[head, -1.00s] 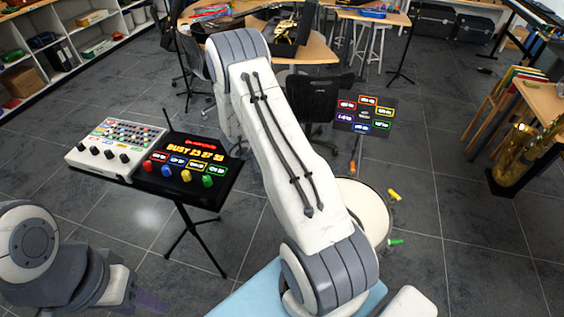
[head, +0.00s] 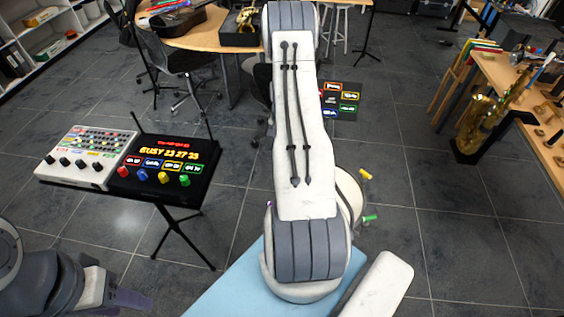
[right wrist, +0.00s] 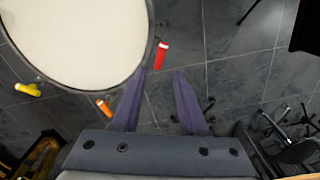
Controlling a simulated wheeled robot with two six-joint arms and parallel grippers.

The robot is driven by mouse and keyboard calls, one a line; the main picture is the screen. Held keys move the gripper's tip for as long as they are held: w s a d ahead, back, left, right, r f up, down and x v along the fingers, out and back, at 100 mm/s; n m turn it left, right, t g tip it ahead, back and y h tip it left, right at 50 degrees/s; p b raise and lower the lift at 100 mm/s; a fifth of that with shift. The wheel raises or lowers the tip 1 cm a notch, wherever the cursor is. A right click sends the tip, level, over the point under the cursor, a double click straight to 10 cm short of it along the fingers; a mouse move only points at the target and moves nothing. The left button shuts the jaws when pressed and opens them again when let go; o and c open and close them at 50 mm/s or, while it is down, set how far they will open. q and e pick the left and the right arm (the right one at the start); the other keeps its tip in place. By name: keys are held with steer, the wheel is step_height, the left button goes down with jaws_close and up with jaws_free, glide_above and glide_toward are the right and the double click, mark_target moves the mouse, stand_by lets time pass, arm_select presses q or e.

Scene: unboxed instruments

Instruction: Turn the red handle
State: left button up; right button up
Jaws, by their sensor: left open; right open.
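The red handle (right wrist: 161,56) is a short red bar with a pale end at the rim of a round drum (right wrist: 75,40) in the right wrist view. My right gripper (right wrist: 162,74) is open, its two fingers reaching toward the handle, which lies just beyond and between the fingertips, not gripped. In the head view the drum (head: 349,190) is mostly hidden behind my right arm, and the red handle does not show there. My left gripper (head: 133,300) is open and empty at the lower left of the head view, far from the drum.
Yellow (right wrist: 29,90) and orange (right wrist: 104,107) handles also sit around the drum, and a green one (head: 371,217) shows in the head view. A mixer (head: 88,155) and a black box with coloured knobs (head: 165,165) stand left. A saxophone (head: 490,115) stands right. Floor between is open.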

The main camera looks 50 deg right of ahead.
step_height(320, 180, down, 9)
steer(key=shift+f+p, duration=0.1)
steer(key=shift+p, duration=1.1)
